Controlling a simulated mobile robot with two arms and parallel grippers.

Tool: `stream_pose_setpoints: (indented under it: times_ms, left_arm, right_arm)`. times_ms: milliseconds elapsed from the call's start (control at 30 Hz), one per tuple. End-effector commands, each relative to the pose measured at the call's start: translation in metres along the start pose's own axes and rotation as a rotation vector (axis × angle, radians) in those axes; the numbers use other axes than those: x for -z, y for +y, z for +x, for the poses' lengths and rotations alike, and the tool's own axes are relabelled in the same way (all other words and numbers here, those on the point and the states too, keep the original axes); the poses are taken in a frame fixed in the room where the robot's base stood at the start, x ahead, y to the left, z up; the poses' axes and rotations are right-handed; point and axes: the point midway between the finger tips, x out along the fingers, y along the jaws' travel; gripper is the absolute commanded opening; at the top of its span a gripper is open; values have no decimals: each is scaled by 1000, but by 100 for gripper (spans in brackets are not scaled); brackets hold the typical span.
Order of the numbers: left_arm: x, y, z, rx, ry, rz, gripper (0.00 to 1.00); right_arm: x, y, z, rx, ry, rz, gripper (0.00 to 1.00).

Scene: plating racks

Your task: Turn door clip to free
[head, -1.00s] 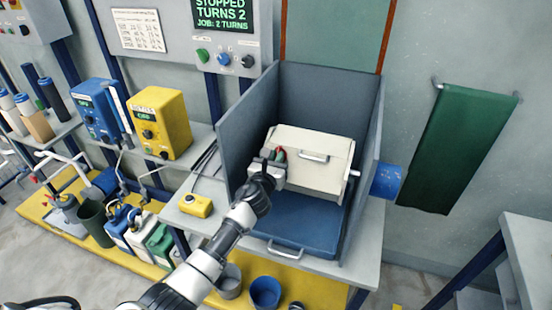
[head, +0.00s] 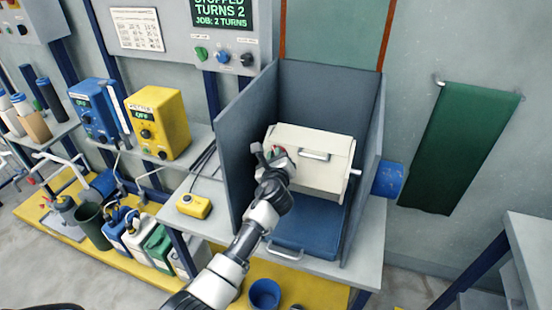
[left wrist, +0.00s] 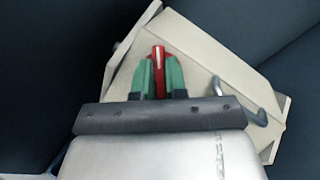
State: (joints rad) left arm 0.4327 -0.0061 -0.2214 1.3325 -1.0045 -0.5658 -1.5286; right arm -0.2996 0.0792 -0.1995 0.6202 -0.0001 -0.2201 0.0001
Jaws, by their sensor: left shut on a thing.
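The cream box (head: 320,170) with a metal handle (head: 315,154) sits inside the grey-walled bay, above a blue tray (head: 310,222). My left gripper (head: 278,153) is at the box's left front. In the left wrist view, its green fingertips (left wrist: 159,78) are shut on the red door clip (left wrist: 158,60). The clip stands between the fingers, in line with them, over the cream face (left wrist: 195,65). The box handle (left wrist: 240,105) is right of the fingers. The clip's base is hidden by the gripper. My right gripper is not in view.
The grey side walls (head: 246,150) of the bay stand close on both sides. A yellow pendant (head: 194,206) lies on the bench to the left. The screen (head: 222,12) above reads STOPPED, TURNS 2. A blue bucket (head: 265,294) stands below the bench.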

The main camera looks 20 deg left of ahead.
Motion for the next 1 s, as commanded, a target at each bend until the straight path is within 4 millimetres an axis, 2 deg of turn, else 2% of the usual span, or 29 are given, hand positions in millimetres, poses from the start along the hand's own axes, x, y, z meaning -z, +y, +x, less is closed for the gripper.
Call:
stream_pose_setpoints:
  times_ms: [600, 1000]
  left_arm:
    - [-1, -3, 0, -298, 2, -502, 0]
    - [-1, -4, 0, -436, 3, -733, 0]
  right_arm:
    - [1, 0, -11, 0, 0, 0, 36]
    - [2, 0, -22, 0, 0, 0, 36]
